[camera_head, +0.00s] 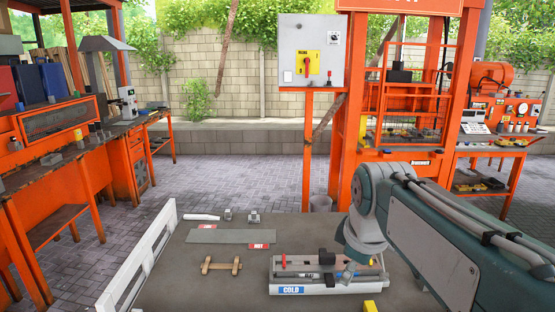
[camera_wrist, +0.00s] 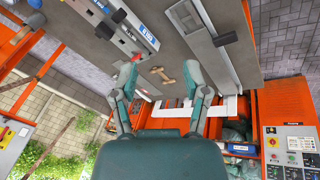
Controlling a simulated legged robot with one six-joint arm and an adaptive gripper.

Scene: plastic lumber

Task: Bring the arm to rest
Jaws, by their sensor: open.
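My arm (camera_head: 430,235) reaches in from the right in the head view. It bends down at its front joint (camera_head: 368,200) over the right part of the grey table. My gripper (camera_wrist: 160,72) shows in the wrist view with its two fingers spread wide and nothing between them. A small wooden handle-like piece (camera_wrist: 162,75) shows in the gap, beyond the fingers on the table. In the head view my arm covers part of the white COLD fixture (camera_head: 303,290), and the gripper fingers cannot be made out clearly there.
The table (camera_head: 200,285) also bears a grey plate (camera_head: 217,236), a red HOT label (camera_head: 262,246), the wooden piece (camera_head: 221,265) and small metal parts (camera_head: 254,217). A white rail (camera_head: 135,262) edges its left side. An orange press (camera_head: 410,90) and control box (camera_head: 312,50) stand behind.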

